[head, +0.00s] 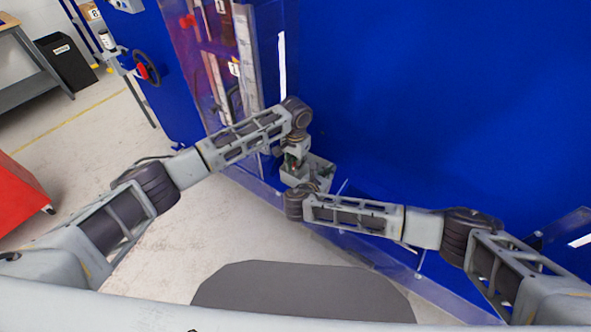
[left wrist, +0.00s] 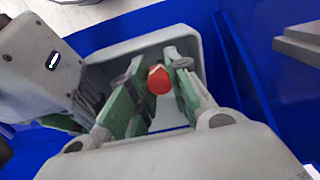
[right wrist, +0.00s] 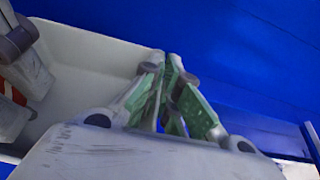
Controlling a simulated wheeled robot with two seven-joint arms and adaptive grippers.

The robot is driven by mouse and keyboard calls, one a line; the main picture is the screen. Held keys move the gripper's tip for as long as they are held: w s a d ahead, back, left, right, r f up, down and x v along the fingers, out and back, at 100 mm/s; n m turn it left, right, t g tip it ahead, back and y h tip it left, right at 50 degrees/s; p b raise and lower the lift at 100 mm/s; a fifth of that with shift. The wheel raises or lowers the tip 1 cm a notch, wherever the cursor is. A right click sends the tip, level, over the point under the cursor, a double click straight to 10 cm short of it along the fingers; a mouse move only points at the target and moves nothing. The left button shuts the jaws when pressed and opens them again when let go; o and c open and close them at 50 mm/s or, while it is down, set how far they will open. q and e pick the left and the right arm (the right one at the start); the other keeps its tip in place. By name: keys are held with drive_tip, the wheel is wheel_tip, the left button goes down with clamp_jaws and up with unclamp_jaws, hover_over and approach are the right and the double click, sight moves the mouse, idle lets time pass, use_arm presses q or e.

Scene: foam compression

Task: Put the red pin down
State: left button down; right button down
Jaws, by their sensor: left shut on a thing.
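The red pin (left wrist: 158,80) shows as a round red end between the green-padded fingers of my left gripper (left wrist: 156,86). The gripper is shut on it. Behind the pin in the left wrist view is a light grey bin (left wrist: 196,47); I cannot tell if the pin touches it. In the head view the bin (head: 322,172) sits against the blue wall, with my left gripper (head: 292,163) over its left part. My right gripper (right wrist: 168,62) is at the bin's edge, its fingertips together. Whether they pinch the thin rim is unclear. My right fingers are mostly hidden in the head view.
A blue wall (head: 450,90) stands behind the bin. A clear panel with grey uprights (head: 246,60) stands close to my left arm. A red cabinet (head: 20,190) and a black bin (head: 66,62) are far left. Open floor (head: 90,125) lies at left.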

use_arm(q)
drive_tip(key=shift+f, duration=1.45)
drive_tip(key=shift+f, duration=0.15)
drive_tip(key=c, duration=1.3)
unclamp_jaws()
drive_tip(key=shift+c, duration=0.2)
wheel_tip(320, 180, up, 12)
drive_tip(key=shift+r, duration=0.15)
use_arm(e)
drive_tip(key=c, duration=1.6)
unclamp_jaws()
drive_tip(key=shift+o, duration=0.2)
